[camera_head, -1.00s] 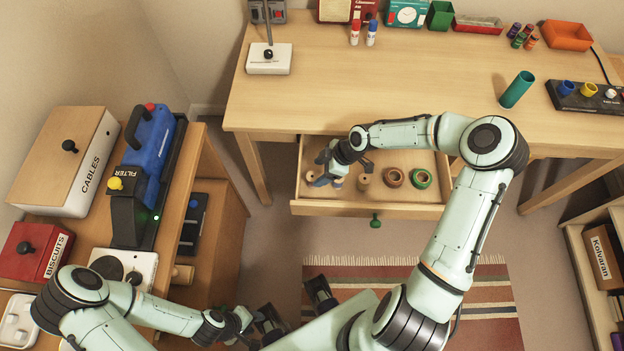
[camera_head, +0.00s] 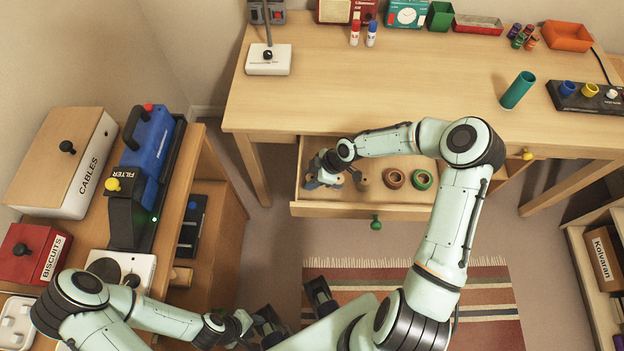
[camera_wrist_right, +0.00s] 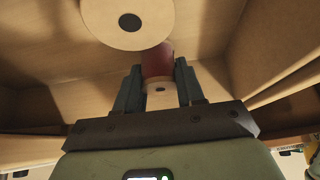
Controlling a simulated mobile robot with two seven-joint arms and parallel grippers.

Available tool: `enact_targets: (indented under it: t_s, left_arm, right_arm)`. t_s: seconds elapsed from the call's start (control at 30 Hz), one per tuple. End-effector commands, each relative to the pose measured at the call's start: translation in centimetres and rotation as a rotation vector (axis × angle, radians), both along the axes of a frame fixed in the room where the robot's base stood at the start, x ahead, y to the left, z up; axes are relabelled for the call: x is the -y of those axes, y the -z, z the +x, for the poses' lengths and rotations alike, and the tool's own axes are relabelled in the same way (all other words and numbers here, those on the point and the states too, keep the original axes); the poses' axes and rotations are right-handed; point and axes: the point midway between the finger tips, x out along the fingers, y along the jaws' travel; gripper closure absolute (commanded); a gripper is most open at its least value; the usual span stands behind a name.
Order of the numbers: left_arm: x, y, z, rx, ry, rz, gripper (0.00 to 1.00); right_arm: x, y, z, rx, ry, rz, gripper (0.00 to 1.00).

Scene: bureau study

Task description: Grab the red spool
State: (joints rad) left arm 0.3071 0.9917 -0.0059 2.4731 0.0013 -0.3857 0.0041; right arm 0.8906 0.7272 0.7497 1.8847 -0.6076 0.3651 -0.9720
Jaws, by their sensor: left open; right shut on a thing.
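The red spool (camera_wrist_right: 157,62) is between the two fingers of my right gripper (camera_wrist_right: 160,85) in the right wrist view. Its red winding and pale end show, and the fingers are shut on it. In the head view my right gripper (camera_head: 330,181) is low in the left part of the open drawer (camera_head: 372,210) and largely hides the spool there. Whether the spool touches the drawer floor I cannot tell. My left gripper (camera_head: 268,325) is open and empty at the bottom of the head view, away from the drawer.
A pale round spool end (camera_wrist_right: 128,20) is close to the red spool. A brown spool (camera_head: 394,179) and a green spool (camera_head: 422,179) stand further right in the drawer. The desk top (camera_head: 330,100) lies just behind, and the drawer walls are close.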

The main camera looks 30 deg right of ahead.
Motion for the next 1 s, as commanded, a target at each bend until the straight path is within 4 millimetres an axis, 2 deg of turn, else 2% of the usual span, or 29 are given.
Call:
enact_targets:
  t_s: [0.27,0.47,0.9,1.0]
  left_arm:
    - [0.0,-0.1,0.0,0.000,0.000,0.000,0.57]
    - [0.0,-0.6,0.2,0.002,0.000,0.000,0.57]
    - [0.0,-2.9,1.0,0.012,0.000,0.000,0.57]
    - [0.0,-3.4,1.2,0.014,0.000,0.001,0.57]
  right_arm:
    - [0.1,-0.8,0.0,0.002,0.000,-0.001,0.91]
    - [0.1,-3.7,0.1,0.003,0.000,-0.003,0.91]
    - [0.1,-15.1,0.1,0.003,0.001,-0.004,0.91]
    - [0.1,-17.2,0.1,0.003,0.002,-0.004,0.91]
